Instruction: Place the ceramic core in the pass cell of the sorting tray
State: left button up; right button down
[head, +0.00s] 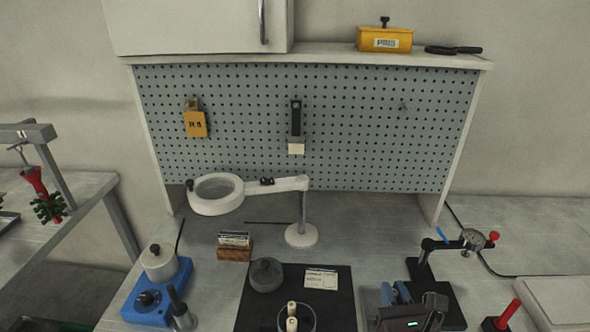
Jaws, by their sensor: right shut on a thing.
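My right gripper (396,294) is at the bottom edge, right of the black mat (341,308). Its dark body with a small green light covers most of its fingers. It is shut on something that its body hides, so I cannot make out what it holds. I cannot tell whether either is a ceramic core. I cannot make out a sorting tray or its pass cell. My left gripper is not in view.
A magnifier lamp (302,236) stands behind the mat, with a card holder (235,250) and grey lidded pot (266,275) nearby. A blue-based heater (149,305) is left. A dial gauge stand (424,262) and red-handled tool (507,314) are right. The bench behind the mat is mostly clear.

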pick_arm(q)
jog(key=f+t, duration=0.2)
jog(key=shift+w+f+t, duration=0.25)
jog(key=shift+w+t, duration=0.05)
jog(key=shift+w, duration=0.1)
pick_arm(e)
jog(key=shift+m+h, duration=0.4)
jog(key=shift+h, duration=0.2)
jog(key=w+r, duration=0.1)
jog(key=w+d+r, duration=0.2)
jog(key=r, duration=0.1)
jog(key=shift+w, duration=0.25)
